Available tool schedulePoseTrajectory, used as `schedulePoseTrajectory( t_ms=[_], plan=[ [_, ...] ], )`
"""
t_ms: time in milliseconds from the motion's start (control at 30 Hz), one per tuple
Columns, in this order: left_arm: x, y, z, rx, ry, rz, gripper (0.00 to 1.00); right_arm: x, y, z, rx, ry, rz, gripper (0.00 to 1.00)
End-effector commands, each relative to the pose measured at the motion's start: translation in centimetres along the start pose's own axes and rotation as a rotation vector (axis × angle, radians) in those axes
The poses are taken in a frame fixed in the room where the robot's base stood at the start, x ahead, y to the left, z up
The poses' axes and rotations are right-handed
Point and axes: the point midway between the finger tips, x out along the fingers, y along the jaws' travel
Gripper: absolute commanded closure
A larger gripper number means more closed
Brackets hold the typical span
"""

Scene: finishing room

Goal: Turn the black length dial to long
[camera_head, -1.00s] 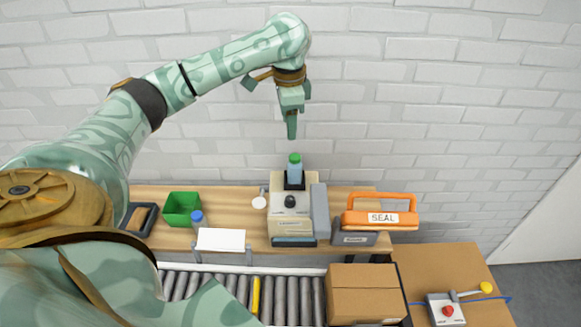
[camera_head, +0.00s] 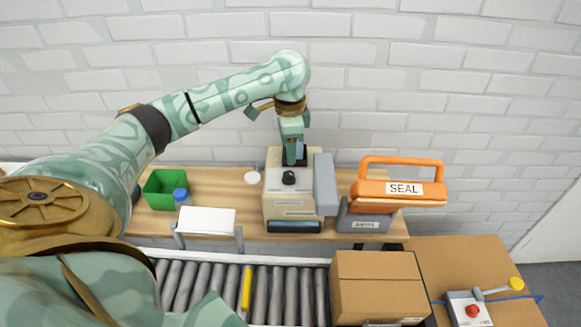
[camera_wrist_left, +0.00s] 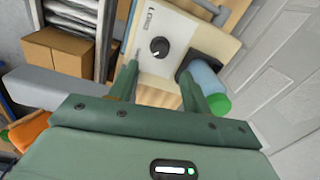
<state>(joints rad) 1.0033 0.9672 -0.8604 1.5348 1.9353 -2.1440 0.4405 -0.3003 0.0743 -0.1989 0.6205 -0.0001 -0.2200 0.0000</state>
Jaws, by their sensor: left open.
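The black dial (camera_head: 289,177) sits on top of a cream box-shaped machine (camera_head: 277,206). In the left wrist view the dial (camera_wrist_left: 158,47) has a white pointer mark, and small lettering beside it is too small to read surely. My left gripper (camera_head: 291,160) points down just above and behind the dial in the head view, empty. In the left wrist view its two fingers (camera_wrist_left: 158,78) are apart, with the dial showing beyond the gap; I see no contact. A blue bottle with a green cap (camera_wrist_left: 216,103) stands in a black holder beside the right finger. My right gripper is not in view.
An orange-handled sealer marked SEAL (camera_head: 400,193) stands right of the machine. A green bin (camera_head: 163,190), a blue-capped bottle (camera_head: 181,196) and a white panel (camera_head: 207,221) are to the left. A roller conveyor (camera_head: 205,290) with a cardboard box (camera_head: 377,285) runs in front.

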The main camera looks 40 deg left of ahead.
Motion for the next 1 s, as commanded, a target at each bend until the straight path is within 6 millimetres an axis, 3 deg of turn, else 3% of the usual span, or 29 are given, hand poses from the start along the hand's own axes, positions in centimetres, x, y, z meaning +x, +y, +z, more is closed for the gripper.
schedulePoseTrajectory(
  t_ms=[33, 100, 300, 467, 767, 900, 933, 1000],
  plan=[
    [2.2, 0.1, 0.0, 0.001, -0.003, 0.004, 0.52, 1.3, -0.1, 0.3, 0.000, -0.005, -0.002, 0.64],
    [3.8, 0.1, 0.0, 0.000, -0.003, 0.004, 0.52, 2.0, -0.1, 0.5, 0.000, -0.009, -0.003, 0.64],
    [7.1, 0.0, 0.0, -0.001, -0.001, 0.002, 0.52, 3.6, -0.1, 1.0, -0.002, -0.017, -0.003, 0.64],
    [8.1, 0.0, 0.0, 0.001, 0.000, 0.000, 0.52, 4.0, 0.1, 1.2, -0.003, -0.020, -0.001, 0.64],
    [8.1, 0.0, 0.0, 0.001, 0.001, -0.001, 0.52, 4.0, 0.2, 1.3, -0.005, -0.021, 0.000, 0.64],
    [8.1, 0.0, 0.0, 0.001, 0.000, -0.001, 0.90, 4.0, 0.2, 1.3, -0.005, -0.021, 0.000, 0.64],
    [8.1, 0.0, 0.0, 0.001, 0.000, -0.001, 0.96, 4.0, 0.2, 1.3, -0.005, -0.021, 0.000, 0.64],
    [8.1, 0.0, 0.0, 0.000, 0.000, -0.002, 0.96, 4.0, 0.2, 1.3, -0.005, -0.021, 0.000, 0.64]
  ],
)
